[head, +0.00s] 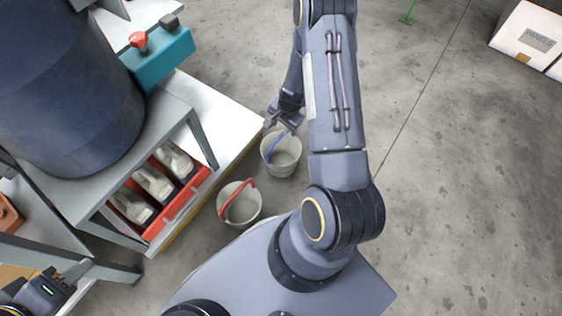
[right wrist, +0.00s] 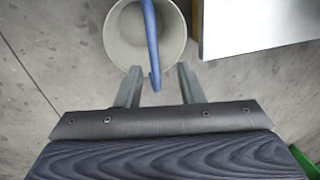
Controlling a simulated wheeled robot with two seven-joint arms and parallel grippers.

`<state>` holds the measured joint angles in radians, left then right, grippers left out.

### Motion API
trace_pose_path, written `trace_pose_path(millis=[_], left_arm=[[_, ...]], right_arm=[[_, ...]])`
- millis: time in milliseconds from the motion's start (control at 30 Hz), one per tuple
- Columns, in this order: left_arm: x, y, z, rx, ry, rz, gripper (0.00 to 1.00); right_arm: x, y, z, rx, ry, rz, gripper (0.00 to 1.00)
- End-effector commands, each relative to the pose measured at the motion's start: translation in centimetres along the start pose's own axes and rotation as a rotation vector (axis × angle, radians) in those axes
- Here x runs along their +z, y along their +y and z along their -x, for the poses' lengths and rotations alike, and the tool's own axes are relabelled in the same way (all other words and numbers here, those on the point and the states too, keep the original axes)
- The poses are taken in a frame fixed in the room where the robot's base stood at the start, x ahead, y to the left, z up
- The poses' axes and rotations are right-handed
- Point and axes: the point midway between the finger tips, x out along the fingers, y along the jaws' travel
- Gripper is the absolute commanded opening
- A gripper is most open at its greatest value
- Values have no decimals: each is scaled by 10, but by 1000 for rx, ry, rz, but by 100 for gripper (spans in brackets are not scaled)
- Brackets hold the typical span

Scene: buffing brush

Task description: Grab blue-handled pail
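The blue-handled pail (head: 286,160) is a grey-white bucket on the floor, right of the low white platform. Its blue handle (head: 274,146) lies across the opening. My right gripper (head: 284,118) is at the pail's far rim. In the right wrist view, my right gripper (right wrist: 158,68) is open, its two fingers reaching to the rim of the pail (right wrist: 122,40). The lower end of the blue handle (right wrist: 152,45) lies between the fingers, with gaps on both sides. My left gripper (head: 45,290) is at the lower left, partly cut off; its fingers are unclear.
A similar pail with a red handle (head: 240,204) stands close by, nearer my base. A white platform (head: 225,115) is to the left, with a red crate of bottles (head: 178,205), a grey table and a large blue drum (head: 65,95). Floor on the right is clear up to a white box (head: 528,38).

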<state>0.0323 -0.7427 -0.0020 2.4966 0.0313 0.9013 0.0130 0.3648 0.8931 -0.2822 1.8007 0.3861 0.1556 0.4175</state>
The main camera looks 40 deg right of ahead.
Motion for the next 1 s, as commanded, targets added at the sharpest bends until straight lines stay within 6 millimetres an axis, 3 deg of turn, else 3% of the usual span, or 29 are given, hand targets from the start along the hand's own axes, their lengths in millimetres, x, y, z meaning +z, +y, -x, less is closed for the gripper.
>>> trace_pose_path(millis=[33,367,600,867,1000], left_arm=[[2,-2,-4,0,0,0,36],[8,-8,-17,0,1,0,36],[17,-16,-35,0,0,0,36],[17,-16,-34,0,0,0,36],[17,-16,-34,0,0,0,36]], right_arm=[[-1,3,-11,4,3,-5,35],[-2,6,-42,6,2,-6,35],[-5,10,-78,6,1,-4,35],[-5,9,-82,5,2,-4,35],[-5,9,-82,5,2,-4,20]])
